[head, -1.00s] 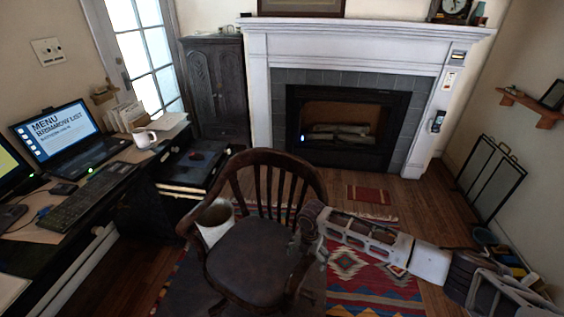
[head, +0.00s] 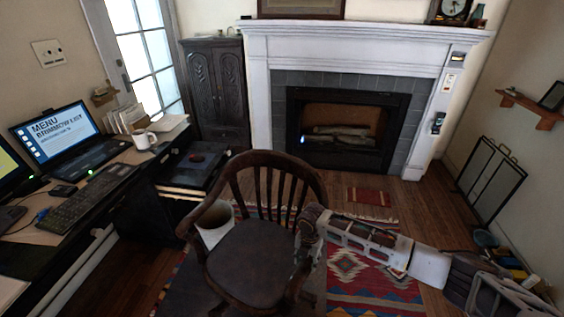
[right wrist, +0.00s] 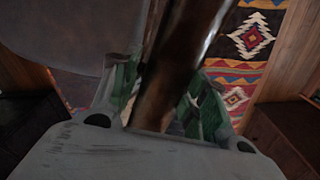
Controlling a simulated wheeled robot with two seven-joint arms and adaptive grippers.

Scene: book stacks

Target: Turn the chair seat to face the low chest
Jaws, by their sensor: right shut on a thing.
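The wooden swivel chair (head: 262,262) stands in the lower middle of the head view, with a dark seat and a curved slatted back. Its back is toward the fireplace and its seat opens toward me. My right gripper (head: 308,238) reaches in from the right and is shut on the chair's right armrest. In the right wrist view a brown wooden bar of the chair (right wrist: 180,60) passes between the green-padded fingers (right wrist: 160,95). A low black cabinet (head: 180,190) stands left of the chair; I cannot tell if it is the low chest. My left gripper is not in view.
A desk (head: 130,155) with a laptop (head: 62,140) runs along the left. A pale bin (head: 213,232) stands close behind the chair's left side. A patterned rug (head: 365,280) lies under my right arm.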

